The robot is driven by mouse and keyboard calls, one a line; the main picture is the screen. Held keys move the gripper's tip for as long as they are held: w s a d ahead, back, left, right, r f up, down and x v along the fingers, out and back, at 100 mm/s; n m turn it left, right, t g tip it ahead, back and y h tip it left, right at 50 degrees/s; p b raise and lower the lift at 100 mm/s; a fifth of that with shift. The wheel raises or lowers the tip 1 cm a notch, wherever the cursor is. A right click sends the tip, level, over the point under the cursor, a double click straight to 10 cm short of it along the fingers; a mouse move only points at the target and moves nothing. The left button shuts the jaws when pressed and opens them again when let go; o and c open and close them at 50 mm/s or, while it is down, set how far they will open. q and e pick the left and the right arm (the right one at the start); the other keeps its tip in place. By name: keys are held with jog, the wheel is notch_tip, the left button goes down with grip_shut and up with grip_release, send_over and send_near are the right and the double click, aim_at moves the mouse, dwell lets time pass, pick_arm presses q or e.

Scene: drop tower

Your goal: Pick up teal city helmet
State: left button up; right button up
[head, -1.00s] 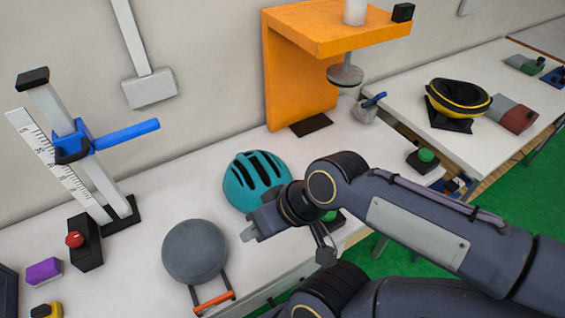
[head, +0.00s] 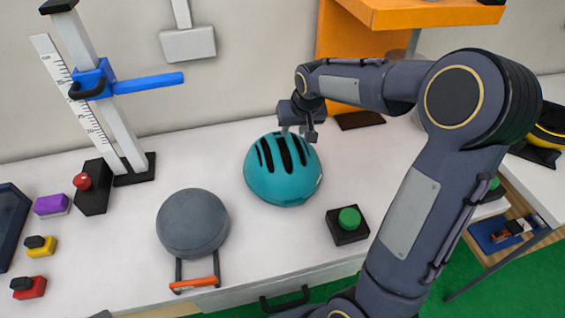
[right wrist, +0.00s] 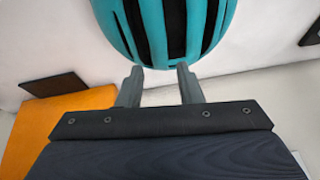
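The teal city helmet (head: 283,180) with dark vent slots sits on the white table, right of the grey round pad. My right gripper (head: 297,132) is at the helmet's back edge in the head view, pointing down. In the right wrist view the two fingers (right wrist: 160,72) are apart, with the helmet (right wrist: 165,25) just beyond their tips. Nothing is between the fingers except the near rim; whether they touch it I cannot tell. My left gripper is not in view.
A grey round pad (head: 193,222) with an orange handle lies left of the helmet. A green button box (head: 348,224) stands to its right. A measuring stand (head: 100,95) with a blue arm is at the left. An orange shelf (head: 420,12) rises behind.

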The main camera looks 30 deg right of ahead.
aim_at(290, 140)
jog(key=x, duration=0.5)
jog(key=shift+s+f+p, duration=0.2)
jog(key=shift+f+p, duration=0.1)
jog(key=shift+p, duration=0.05)
jog(key=shift+c, duration=0.2)
grip_shut()
jog(key=shift+r, duration=0.1)
